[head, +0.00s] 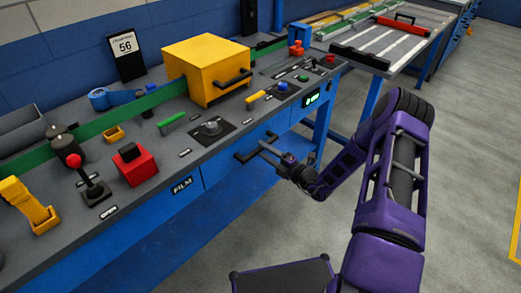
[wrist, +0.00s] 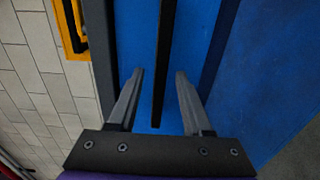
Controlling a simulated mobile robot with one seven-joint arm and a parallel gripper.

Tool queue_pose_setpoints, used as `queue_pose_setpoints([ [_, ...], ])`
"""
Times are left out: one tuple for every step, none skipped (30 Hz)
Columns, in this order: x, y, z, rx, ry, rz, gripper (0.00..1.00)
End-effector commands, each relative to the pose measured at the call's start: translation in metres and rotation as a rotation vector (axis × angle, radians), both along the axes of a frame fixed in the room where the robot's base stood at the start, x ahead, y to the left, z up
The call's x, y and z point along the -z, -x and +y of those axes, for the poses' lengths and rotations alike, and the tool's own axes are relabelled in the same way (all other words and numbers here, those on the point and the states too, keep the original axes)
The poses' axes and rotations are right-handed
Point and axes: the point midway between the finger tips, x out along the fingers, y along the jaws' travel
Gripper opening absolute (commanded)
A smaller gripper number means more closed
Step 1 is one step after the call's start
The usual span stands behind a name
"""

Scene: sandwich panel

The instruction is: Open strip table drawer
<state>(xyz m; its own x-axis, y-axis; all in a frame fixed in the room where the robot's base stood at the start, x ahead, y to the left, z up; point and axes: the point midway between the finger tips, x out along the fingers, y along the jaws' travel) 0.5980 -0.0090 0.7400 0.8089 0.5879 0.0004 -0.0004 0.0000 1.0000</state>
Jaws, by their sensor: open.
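The blue drawer (head: 222,168) is set in the front of the workbench, beside the panel marked FILM. Its front looks flush with the bench, so it appears shut. A black bar handle (head: 243,155) runs along it. My gripper (head: 266,150) is in front of the drawer at the handle, with its fingers pointing at the blue front. In the wrist view the handle (wrist: 168,45) runs as a dark bar between the two spread fingers of my gripper (wrist: 160,74). The fingers stand apart on either side, and I see no contact.
A yellow box (head: 205,70) with its own black handle stands on the bench top. A red block (head: 135,165) and a red-knobbed lever (head: 88,182) are to the left. A second table (head: 385,60) stands at the back right. The floor at right is clear.

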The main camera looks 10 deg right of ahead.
Motion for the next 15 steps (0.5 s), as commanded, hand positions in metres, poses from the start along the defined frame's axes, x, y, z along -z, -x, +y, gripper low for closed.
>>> queue_pose_setpoints([
  [0.001, -0.006, 0.005, -0.002, 0.0, -0.001, 0.5],
  [0.001, -0.008, 0.006, -0.002, 0.0, -0.001, 0.5],
  [0.0, -0.011, 0.008, -0.001, 0.0, -0.001, 0.5],
  [0.0, -0.013, 0.01, -0.001, 0.0, 0.0, 0.5],
  [0.0, -0.014, 0.011, -0.001, 0.0, 0.0, 0.5],
  [0.0, -0.016, 0.012, 0.0, -0.001, 0.001, 0.5],
  [0.0, -0.017, 0.012, 0.0, -0.001, 0.001, 0.5],
  [0.0, -0.017, 0.012, 0.0, -0.001, 0.001, 0.5],
  [0.0, -0.018, 0.013, 0.0, 0.0, 0.0, 0.5],
  [0.0, -0.018, 0.013, 0.001, 0.0, 0.001, 0.5],
  [0.0, -0.018, 0.013, 0.001, 0.0, 0.001, 0.5],
  [0.0, -0.018, 0.013, 0.001, 0.001, 0.001, 0.5],
  [0.0, -0.018, 0.013, 0.001, 0.0, 0.0, 0.5],
  [0.0, -0.018, 0.013, 0.0, 0.0, 0.0, 0.5],
  [0.0, -0.018, 0.013, 0.0, 0.0, 0.0, 0.5],
])
